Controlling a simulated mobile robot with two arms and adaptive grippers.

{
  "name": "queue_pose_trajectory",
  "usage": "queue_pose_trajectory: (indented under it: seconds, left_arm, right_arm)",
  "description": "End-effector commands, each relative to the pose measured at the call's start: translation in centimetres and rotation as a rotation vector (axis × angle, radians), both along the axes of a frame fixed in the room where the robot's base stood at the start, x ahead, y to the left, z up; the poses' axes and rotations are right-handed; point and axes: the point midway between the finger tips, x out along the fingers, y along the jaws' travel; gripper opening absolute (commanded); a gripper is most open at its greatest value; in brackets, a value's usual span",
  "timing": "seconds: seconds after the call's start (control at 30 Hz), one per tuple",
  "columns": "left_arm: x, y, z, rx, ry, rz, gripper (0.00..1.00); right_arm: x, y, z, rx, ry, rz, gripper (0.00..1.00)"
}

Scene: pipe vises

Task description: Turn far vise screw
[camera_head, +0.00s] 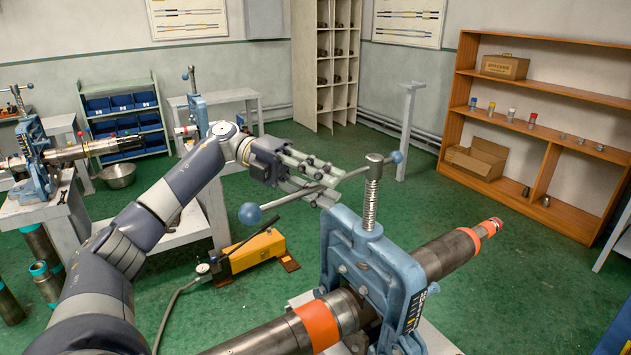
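A blue pipe vise (375,265) stands in the right foreground, clamped over a pipe. Its threaded screw (371,205) rises upright, topped by a slanting bar handle (285,200) with blue ball ends. My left gripper (332,188) is just left of the screw head, at the handle. Its fingers look spread, with the bar crossing in front of or between them; whether they touch it I cannot tell. Two other blue vises, one at the left (35,160) and one farther back (197,110), also have screws with bar handles. My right gripper is not in view.
The pipe (450,252) with orange bands runs through the foreground vise. A yellow hand pump (258,250) with a hose lies on the green floor. A wooden shelf (555,120) stands at the right. Open floor lies behind the vise.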

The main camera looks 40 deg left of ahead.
Motion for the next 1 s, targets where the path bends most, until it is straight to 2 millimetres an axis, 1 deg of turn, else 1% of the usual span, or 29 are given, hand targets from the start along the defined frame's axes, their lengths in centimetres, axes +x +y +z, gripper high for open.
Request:
queue_pose_trajectory:
  seconds: [0.07, 0.17, 0.4, 0.6, 0.8, 1.0]
  left_arm:
    - [-0.1, 0.5, 0.1, 0.000, -0.001, 0.003, 0.31]
    - [-0.3, 1.9, 0.4, -0.001, 0.000, 0.005, 0.31]
    - [-1.3, 6.5, 1.3, -0.002, -0.003, 0.007, 0.31]
    - [-2.0, 9.5, 1.9, -0.003, -0.003, 0.003, 0.31]
    - [-2.4, 11.1, 2.1, -0.002, -0.002, 0.004, 0.31]
    - [-2.5, 11.5, 2.0, 0.000, 0.001, 0.001, 0.31]
  right_arm:
    - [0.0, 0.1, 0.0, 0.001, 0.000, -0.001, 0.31]
    - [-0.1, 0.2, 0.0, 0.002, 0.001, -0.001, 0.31]
    - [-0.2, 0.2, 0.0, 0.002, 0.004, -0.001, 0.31]
    - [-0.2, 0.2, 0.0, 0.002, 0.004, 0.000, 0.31]
    - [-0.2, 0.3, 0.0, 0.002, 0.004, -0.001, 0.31]
    - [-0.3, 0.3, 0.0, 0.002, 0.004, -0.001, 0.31]
